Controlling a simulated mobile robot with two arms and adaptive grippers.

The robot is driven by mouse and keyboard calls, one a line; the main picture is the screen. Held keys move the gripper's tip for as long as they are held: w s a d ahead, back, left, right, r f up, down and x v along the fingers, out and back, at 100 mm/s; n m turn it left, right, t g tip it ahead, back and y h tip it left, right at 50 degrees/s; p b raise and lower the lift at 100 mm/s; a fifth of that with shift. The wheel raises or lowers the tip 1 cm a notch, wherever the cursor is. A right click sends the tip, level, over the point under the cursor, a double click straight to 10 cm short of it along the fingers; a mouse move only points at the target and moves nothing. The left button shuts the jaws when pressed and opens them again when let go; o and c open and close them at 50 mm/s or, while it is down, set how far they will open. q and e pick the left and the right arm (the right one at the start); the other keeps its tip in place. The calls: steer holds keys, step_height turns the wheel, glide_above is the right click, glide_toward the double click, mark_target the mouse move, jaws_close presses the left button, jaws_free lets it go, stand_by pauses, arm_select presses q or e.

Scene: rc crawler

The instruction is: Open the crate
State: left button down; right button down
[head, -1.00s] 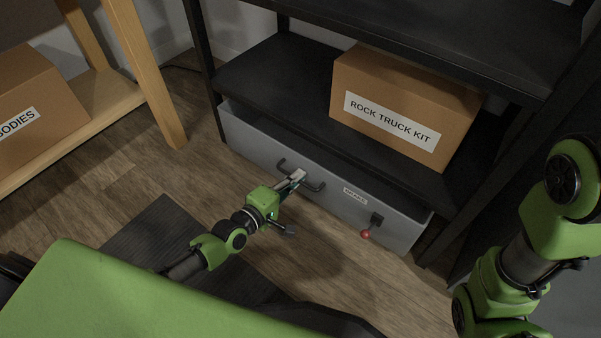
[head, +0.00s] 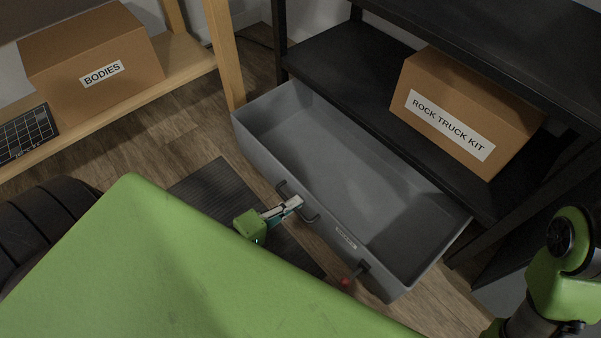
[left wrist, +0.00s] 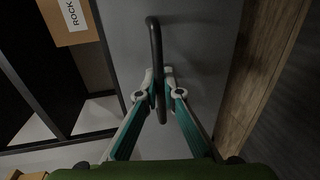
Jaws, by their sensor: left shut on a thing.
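The grey crate (head: 268,158) sits under the black shelf and is pulled well out, so its empty inside shows in the head view. My left gripper (head: 294,203) is shut on the handle. In the left wrist view the fingers (left wrist: 160,95) close around the handle bar (left wrist: 155,40) against the grey front. My right arm shows at the right edge of the head view, but its gripper is out of frame.
A cardboard box marked ROCK TRUCK KIT (head: 450,117) stands on the black shelf (head: 345,65) above the crate. A box marked BODIES (head: 75,90) stands on a wooden shelf at left. A dark ribbed mat (head: 215,188) lies on the floor before the crate.

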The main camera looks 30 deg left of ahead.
arm_select(q)
steer(key=shift+s, duration=0.1)
steer(key=c, duration=2.5)
jaws_free()
steer(key=v, duration=0.7)
steer(key=shift+s+a, duration=0.1)
steer(key=shift+s, duration=0.1)
